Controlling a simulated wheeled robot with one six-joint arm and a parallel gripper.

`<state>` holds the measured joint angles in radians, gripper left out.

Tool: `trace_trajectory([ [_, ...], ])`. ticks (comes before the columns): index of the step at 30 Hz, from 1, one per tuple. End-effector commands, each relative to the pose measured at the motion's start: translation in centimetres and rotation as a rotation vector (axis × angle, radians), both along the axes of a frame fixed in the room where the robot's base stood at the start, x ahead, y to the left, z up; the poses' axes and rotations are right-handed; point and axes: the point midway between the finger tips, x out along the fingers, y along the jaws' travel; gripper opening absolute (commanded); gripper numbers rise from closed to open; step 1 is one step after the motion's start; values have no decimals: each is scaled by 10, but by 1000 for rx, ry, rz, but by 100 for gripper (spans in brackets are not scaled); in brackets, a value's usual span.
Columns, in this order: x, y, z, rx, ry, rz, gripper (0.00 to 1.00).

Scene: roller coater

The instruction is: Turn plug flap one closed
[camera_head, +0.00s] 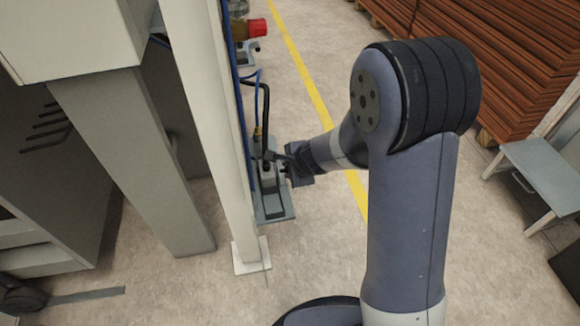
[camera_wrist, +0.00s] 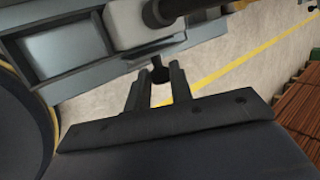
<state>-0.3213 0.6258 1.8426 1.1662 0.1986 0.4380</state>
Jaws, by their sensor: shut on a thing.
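The plug unit (camera_head: 272,186) is a grey box on a plate beside the pale post, with a dark cable running up from it. In the wrist view its light housing (camera_wrist: 130,22) and a grey flat panel (camera_wrist: 62,52), which may be the flap, fill the top left. My gripper (camera_head: 284,163) reaches the unit from the right. In the wrist view my gripper (camera_wrist: 160,80) is shut on a small dark knob (camera_wrist: 160,72) below the housing. The flap's exact angle cannot be told.
A pale post (camera_head: 215,120) stands just left of the unit. A red-capped part (camera_head: 257,27) is behind it. Stacked brown boards (camera_head: 510,50) and a grey bench (camera_head: 545,175) are at the right. The floor between, with a yellow line (camera_head: 305,80), is clear.

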Motion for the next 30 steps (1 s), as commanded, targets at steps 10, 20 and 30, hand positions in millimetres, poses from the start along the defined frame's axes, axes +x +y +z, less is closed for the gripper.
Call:
trace_trajectory([
  [10,0,0,0,1,0,1,31],
  [20,0,0,0,1,0,1,43],
  [30,-17,-13,36,1,-3,0,43],
])
